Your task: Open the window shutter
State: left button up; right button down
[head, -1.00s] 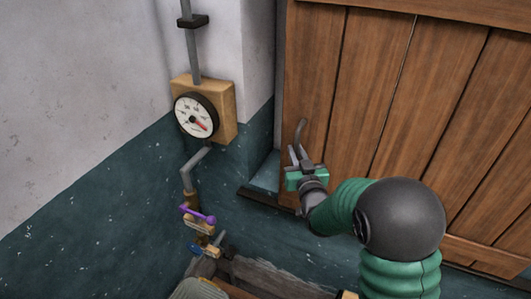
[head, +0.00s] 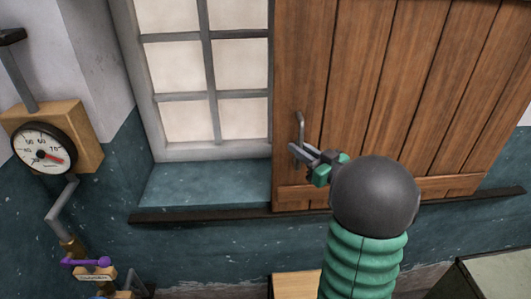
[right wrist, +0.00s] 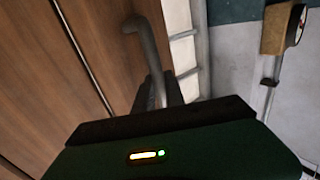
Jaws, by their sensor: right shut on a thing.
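The brown plank shutter (head: 390,90) covers the right part of the window opening in the head view. Left of it, the paned window (head: 205,75) is uncovered. A grey bar handle (head: 300,125) stands near the shutter's left edge. My right gripper (head: 305,153) is at the lower end of this handle, shut on it. In the right wrist view the bent handle (right wrist: 148,55) rises from between the dark fingers (right wrist: 158,90), with the shutter planks (right wrist: 65,70) at left and window bars (right wrist: 185,50) behind. My left gripper is not in view.
A dial gauge (head: 43,148) on a wooden block, with pipes and a purple lever (head: 85,262) below, is on the wall at left. A stone sill (head: 205,185) with a dark ledge runs under the window. A grey-green surface (head: 500,278) is at lower right.

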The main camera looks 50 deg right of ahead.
jog(key=s+d, duration=0.4)
jog(key=shift+r, duration=0.1)
jog(key=c, duration=1.6)
grip_release()
jog(key=shift+o, duration=1)
jog(key=shift+w+d, duration=0.1)
jog(key=shift+d, duration=0.05)
jog(key=s+a+b, duration=0.3)
jog(key=s+b, duration=0.1)
jog(key=s, duration=1.2)
jog(key=shift+s, duration=0.25)
